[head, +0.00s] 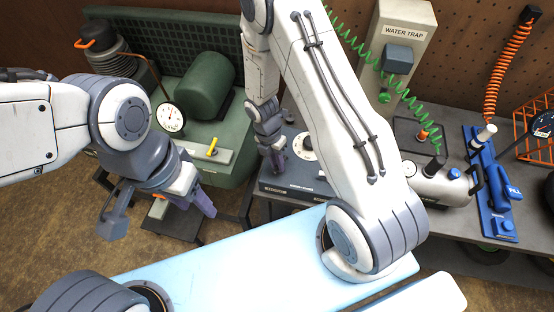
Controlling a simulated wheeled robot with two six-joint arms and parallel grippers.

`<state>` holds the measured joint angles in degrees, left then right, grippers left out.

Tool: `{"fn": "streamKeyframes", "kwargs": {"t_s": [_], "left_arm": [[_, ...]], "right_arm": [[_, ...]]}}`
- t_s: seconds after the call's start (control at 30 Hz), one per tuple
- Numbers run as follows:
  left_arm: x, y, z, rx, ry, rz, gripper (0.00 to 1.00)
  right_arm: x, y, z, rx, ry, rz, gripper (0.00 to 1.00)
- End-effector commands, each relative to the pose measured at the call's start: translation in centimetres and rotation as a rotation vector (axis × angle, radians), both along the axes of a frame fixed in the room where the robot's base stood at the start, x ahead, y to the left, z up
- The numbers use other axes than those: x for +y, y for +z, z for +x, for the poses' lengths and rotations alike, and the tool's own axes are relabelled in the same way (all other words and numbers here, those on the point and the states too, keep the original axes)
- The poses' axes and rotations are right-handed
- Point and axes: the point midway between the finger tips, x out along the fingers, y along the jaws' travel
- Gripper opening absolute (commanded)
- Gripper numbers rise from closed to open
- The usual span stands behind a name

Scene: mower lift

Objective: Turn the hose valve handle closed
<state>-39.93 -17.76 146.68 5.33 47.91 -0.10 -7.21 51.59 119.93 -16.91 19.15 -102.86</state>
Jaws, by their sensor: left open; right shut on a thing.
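A small yellow handle (212,147), which looks like the valve handle, stands tilted on a pale plate (220,158) at the front of the green compressor. My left gripper (192,190) is open, below and left of the handle and apart from it in the picture. My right gripper (277,162) points down beside a grey box with a white dial (303,146), to the right of the handle. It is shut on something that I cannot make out. The valve body and any hose joined to it are not clear.
The green compressor tank (205,84) and a pressure gauge (171,118) stand behind the handle. A water trap panel (400,50), a coiled green hose (345,50) and a grey bench (450,220) with a blue tool (490,190) are at right.

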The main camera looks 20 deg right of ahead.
Motion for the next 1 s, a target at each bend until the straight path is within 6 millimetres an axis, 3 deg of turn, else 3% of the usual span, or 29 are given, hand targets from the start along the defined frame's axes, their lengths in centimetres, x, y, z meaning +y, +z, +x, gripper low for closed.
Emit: {"fn": "streamKeyframes", "kwargs": {"t_s": [0.1, 0.37, 1.0], "left_arm": [[0.0, 1.0, 0.0, 0.0, -0.001, 0.0, 0.51], [0.0, 1.3, 0.0, 0.0, -0.002, 0.0, 0.51], [0.0, -1.4, 0.0, 0.0, 0.002, 0.0, 0.51]], "right_arm": [[0.0, 0.3, 0.2, -0.002, -0.115, 0.0, 0.0], [-0.1, 0.1, 0.5, -0.004, -0.364, 0.0, 0.0], [-0.3, -0.1, 1.1, -0.006, -0.955, 0.002, 0.0]]}}
